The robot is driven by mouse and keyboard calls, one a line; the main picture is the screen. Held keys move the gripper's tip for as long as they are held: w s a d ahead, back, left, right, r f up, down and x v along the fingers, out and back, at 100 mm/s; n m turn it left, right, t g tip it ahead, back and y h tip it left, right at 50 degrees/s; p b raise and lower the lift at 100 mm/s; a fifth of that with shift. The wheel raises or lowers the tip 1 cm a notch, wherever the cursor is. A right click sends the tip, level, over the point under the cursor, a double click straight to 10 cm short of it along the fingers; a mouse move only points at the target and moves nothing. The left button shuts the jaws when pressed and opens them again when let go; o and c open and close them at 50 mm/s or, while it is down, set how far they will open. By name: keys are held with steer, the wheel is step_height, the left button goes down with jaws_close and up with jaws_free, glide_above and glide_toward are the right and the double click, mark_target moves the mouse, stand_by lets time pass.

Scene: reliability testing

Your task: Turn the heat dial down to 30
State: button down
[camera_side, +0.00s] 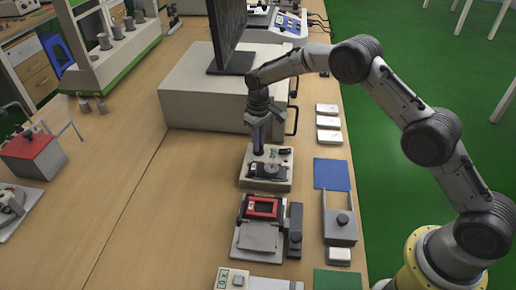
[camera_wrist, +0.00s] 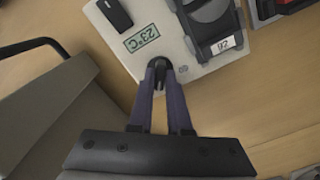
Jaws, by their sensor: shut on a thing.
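The white heating device (camera_side: 266,182) stands on the wooden bench below my arm's end in the side view. In the wrist view its white top (camera_wrist: 172,35) shows a display (camera_wrist: 142,38) that reads 23°C, upside down. A black switch (camera_wrist: 115,13) lies beside the display. My gripper (camera_wrist: 160,68) is shut on the dark heat dial (camera_wrist: 159,72) at the edge of the device top; the fingers hide part of the dial. The dial's setting is not readable. In the side view my gripper (camera_side: 259,150) reaches down onto the back left of the device.
A dark holder (camera_wrist: 212,25) with a white label sits on the device. A large beige box (camera_side: 205,88) carrying a monitor stands behind it. A red-framed device (camera_side: 260,208) stands in front. White boxes (camera_side: 328,123) and a blue pad (camera_side: 332,174) lie to the right.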

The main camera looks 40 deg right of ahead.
steer(key=shift+a+m, duration=0.1)
steer(key=shift+m, duration=2.4)
steer(key=c, duration=1)
jaws_free()
steer(key=shift+r, duration=0.1)
steer(key=shift+r, duration=2.2)
